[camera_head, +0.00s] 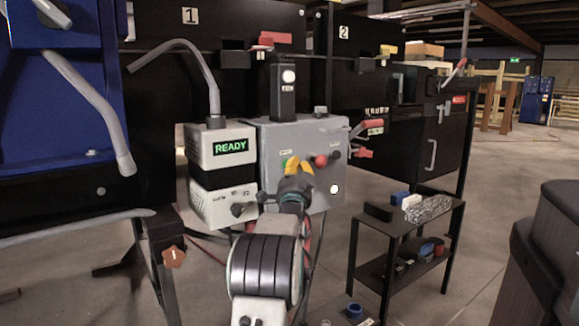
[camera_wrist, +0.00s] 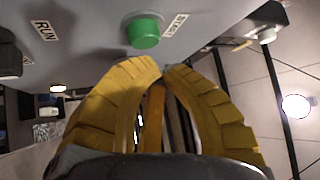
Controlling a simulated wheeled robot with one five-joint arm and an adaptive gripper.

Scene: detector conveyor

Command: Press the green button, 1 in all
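The green button (camera_wrist: 145,32) sticks out of the grey control box (camera_head: 270,135), beside a small white label. In the head view only a bit of green (camera_head: 283,163) shows beside my fingertips. My gripper (camera_wrist: 163,68) has yellow fingers with their tips brought together, and nothing shows between them. It also shows in the head view (camera_head: 296,163), in front of the control box. In the wrist view the tips are just below the button in the picture. A small gap seems to lie between them, but I cannot tell the depth.
A red button (camera_head: 321,160) and a black knob (camera_head: 335,155) sit right of my fingertips. A white box with a READY display (camera_head: 231,146) stands left. A black two-level shelf (camera_head: 395,225) with small items stands at lower right. Red clamps (camera_head: 371,124) stick out right of the box.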

